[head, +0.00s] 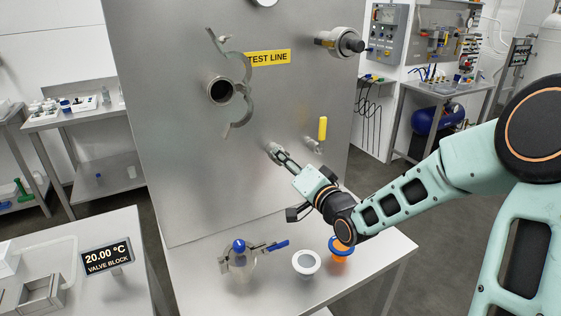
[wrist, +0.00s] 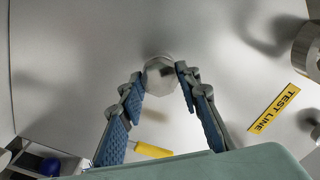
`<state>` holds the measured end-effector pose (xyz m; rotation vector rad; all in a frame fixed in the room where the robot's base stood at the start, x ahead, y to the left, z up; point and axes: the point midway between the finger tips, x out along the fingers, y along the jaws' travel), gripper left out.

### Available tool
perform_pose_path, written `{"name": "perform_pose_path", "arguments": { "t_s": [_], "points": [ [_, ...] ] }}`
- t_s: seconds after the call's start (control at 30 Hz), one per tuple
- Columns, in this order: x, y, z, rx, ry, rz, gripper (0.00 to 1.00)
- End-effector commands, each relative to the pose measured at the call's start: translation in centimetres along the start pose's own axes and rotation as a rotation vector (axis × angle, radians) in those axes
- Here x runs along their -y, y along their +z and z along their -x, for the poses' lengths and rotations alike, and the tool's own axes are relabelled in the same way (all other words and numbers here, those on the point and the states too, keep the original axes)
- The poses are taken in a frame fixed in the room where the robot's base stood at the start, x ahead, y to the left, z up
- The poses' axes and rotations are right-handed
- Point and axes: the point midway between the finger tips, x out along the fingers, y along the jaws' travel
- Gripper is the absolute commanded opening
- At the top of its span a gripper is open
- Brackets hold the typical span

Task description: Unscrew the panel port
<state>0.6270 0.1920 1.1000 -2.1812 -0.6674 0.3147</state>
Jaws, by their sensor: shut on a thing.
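The panel port (head: 273,148) is a small round metal fitting on the steel panel (head: 180,150), below the yellow TEST LINE label. In the wrist view its round metal cap (wrist: 160,74) sits between the fingertips. My gripper (head: 280,155) reaches the panel from the right and is shut on the cap, with one blue-padded finger on each side. In the head view the fingers partly hide the port.
A yellow-handled valve (head: 322,128) sticks out just right of the port. An open pipe with a hinged clamp (head: 236,90) is at upper left. Below, a steel table bears a blue-topped glass vessel (head: 240,255), a white-rimmed cup (head: 306,263) and an orange-and-blue piece (head: 341,249).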

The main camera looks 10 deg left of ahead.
Motion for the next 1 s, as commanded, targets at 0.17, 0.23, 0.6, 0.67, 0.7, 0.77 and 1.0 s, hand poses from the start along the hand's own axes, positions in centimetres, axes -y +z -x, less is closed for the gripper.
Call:
{"name": "perform_pose_path", "arguments": {
  "t_s": [0.17,0.23,0.6,0.67,0.7,0.77,1.0],
  "points": [
    [-0.29,0.34,-0.01,0.0,-0.002,0.17,0.0],
    [-0.22,0.28,-0.01,0.0,-0.001,0.217,0.0],
    [0.04,0.09,0.0,0.002,0.0,0.261,0.0],
    [-0.01,0.14,0.0,0.002,-0.001,0.268,0.0],
    [-0.08,0.2,-0.01,0.001,-0.001,0.281,0.0],
    [-0.23,0.31,-0.01,0.001,-0.001,0.319,0.0],
    [-0.27,0.39,-0.02,0.0,-0.002,0.528,0.0]
  ]
}}
